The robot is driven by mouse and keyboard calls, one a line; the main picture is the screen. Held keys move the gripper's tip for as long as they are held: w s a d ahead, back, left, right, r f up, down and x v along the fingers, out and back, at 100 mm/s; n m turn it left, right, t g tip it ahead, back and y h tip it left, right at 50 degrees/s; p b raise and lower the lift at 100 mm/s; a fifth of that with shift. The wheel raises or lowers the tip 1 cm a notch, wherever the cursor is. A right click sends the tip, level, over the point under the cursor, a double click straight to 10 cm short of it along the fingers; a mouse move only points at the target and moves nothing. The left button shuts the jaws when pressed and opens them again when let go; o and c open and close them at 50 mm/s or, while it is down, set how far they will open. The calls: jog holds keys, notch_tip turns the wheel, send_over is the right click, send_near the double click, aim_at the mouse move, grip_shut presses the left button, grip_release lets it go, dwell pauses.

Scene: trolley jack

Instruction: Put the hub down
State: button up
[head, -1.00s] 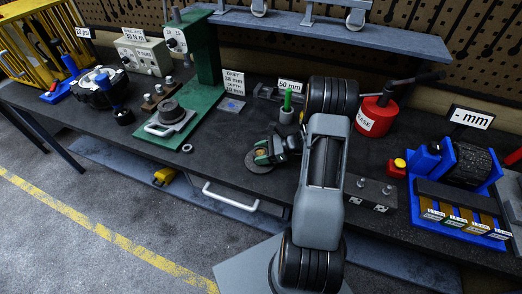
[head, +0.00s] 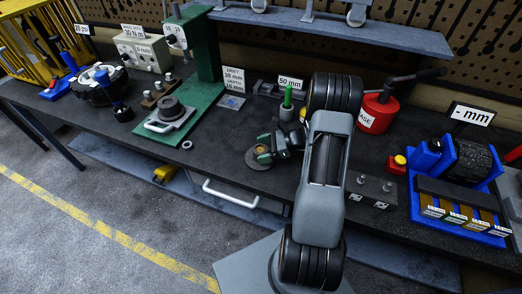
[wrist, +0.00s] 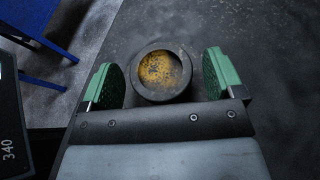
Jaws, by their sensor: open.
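The hub (head: 256,161), a dark round piece, is on the dark bench top (head: 225,150) near its front edge. In the wrist view the hub (wrist: 139,88) shows a dark ring around a rusty yellow-brown middle. My gripper (head: 264,153) is open at the hub, with its green pads on either side of it. In the wrist view my gripper (wrist: 160,82) has a visible gap between each pad and the hub. The head view partly hides the hub behind my gripper.
A small ring (head: 187,145) lies to the left, beside the green press (head: 207,75). A green-topped pin in a grey cup (head: 286,108) stands behind my gripper. A grey block (head: 371,190) and a red can (head: 378,110) are to the right. A white handle (head: 231,195) is below the front edge.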

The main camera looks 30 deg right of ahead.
jog(key=b+v, duration=0.2)
jog(key=v, duration=0.8)
jog(key=shift+s+d+r, duration=0.1)
jog(key=shift+d+r, duration=0.05)
jog(key=shift+d, duration=0.05)
jog(key=s+a+r+n+h, duration=0.6)
jog(key=a+n, duration=0.3)
jog(key=n, duration=0.2)
jog(key=s+a+r+n+g+h, duration=0.1)
jog(key=s+a+r+n+h, duration=0.4)
jog(key=a+n, duration=0.5)
notch_tip(320, 180, up, 3)
jog(key=shift+s+f+n+h, duration=0.2)
jog(key=shift+s+n+h, duration=0.2)
jog(key=shift+n+h, duration=0.45)
jog(key=shift+c, duration=0.3)
